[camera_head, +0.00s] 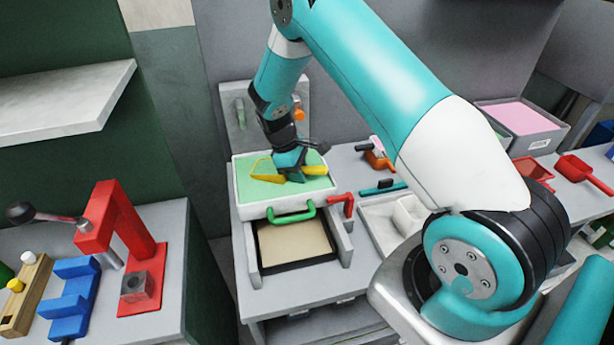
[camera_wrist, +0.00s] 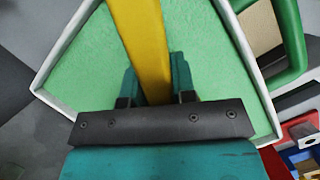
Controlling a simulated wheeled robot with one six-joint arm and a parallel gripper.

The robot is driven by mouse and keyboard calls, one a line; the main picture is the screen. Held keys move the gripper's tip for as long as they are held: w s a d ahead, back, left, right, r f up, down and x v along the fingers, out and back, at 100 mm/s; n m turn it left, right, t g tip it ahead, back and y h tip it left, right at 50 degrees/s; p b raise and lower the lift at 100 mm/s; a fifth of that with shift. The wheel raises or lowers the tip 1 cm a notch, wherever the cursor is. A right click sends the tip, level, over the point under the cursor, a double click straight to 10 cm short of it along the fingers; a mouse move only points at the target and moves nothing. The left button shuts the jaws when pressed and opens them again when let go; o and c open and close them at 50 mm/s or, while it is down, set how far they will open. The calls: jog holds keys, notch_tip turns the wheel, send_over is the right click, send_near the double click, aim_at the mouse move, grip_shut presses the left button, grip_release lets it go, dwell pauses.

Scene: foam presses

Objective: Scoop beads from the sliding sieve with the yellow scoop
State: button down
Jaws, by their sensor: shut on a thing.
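The sliding sieve (camera_head: 243,187) is a white-rimmed tray with a green handle (camera_head: 292,213) at its front, filled with light green beads. In the wrist view the white rim (camera_wrist: 58,62) surrounds the beads (camera_wrist: 95,60). My gripper (camera_head: 287,175) is over the tray, shut on the yellow scoop (camera_head: 262,168). In the wrist view the yellow handle (camera_wrist: 142,45) runs between the two teal fingers (camera_wrist: 155,85). The scoop's bowl lies left of the fingers in the head view, low at the beads. I cannot tell whether it holds beads.
A sand-coloured bin (camera_head: 290,245) sits below the sieve. A red clamp (camera_head: 343,203) stands at the sieve's right front corner. Right of it are a white tray (camera_head: 385,222) and a red scoop (camera_head: 582,172). A red press (camera_head: 122,235) stands on the left bench.

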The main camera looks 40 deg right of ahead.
jog(key=shift+s+d+r+t+y, duration=0.5)
jog(key=shift+s+d+r+t, duration=0.1)
jog(key=shift+s+t, duration=0.1)
jog(key=shift+r+t, duration=0.3)
jog(key=shift+t+y, duration=0.5)
jog(key=shift+y, duration=0.1)
jog(key=shift+s+d+r+p, duration=0.15)
jog(key=shift+s+r+p, duration=0.1)
jog(key=shift+r+p, duration=0.5)
jog(key=shift+s+d+r+p, duration=0.2)
jog(key=shift+r+p, duration=0.2)
jog(key=shift+r, duration=0.7)
jog(key=shift+s+d+r+p, duration=0.15)
jog(key=shift+s+r+p, duration=0.1)
jog(key=shift+r+p, duration=0.5)
jog(key=shift+r, duration=0.15)
